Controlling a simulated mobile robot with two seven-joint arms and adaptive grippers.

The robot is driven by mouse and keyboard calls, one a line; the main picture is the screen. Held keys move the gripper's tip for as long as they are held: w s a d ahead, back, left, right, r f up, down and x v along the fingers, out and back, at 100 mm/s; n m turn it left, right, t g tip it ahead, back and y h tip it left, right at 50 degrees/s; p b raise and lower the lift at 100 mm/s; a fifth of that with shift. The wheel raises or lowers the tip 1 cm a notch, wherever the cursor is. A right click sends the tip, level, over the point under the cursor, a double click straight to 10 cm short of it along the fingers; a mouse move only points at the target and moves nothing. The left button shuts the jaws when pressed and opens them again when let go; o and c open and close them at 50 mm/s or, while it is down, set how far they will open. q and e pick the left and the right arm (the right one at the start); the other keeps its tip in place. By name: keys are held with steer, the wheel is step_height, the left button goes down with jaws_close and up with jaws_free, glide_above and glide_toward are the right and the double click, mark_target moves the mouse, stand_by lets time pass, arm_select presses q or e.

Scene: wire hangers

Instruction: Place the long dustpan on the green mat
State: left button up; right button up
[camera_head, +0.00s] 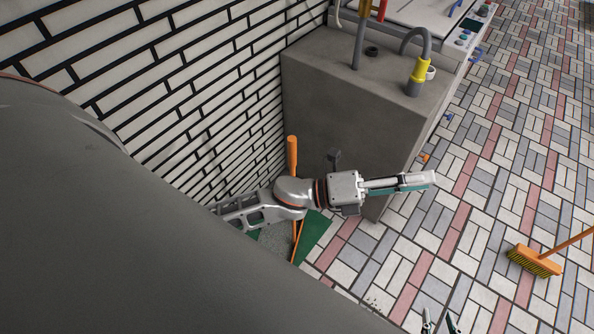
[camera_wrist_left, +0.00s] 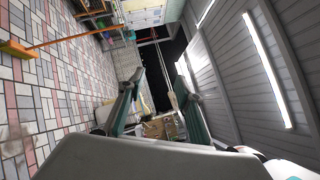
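A long orange handle (camera_head: 292,155), apparently the long dustpan's, stands upright near the brick wall in the head view. It passes behind my left arm, and its lower end shows over the green mat (camera_head: 316,232). The pan is mostly hidden, so I cannot tell whether it rests on the mat. My left gripper (camera_head: 425,182) is to the right of the handle, apart from it. In the left wrist view the left gripper's fingers (camera_wrist_left: 158,100) are spread with nothing between them. My right gripper (camera_head: 440,326) shows only its separated fingertips at the bottom edge, empty.
A grey block (camera_head: 335,105) with a hose and yellow fitting (camera_head: 418,78) stands behind my left gripper. An orange broom (camera_head: 533,261) with yellow bristles is at the right. Tiled floor between is mostly clear.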

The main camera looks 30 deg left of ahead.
arm_select(q)
steer(key=a+f+n+t+y, duration=0.4)
steer(key=a+f+n+y, duration=0.85)
steer(key=n, duration=0.65)
steer(key=s+a+f+n+g+y, duration=0.2)
steer(key=s+a+f+n+g, duration=0.2)
steer(key=s+a+f+n, duration=0.3)
steer(key=s+f+n, duration=0.4)
steer(key=s+f, duration=0.1)
steer(key=f, duration=0.4)
steer(key=shift+s, duration=0.25)
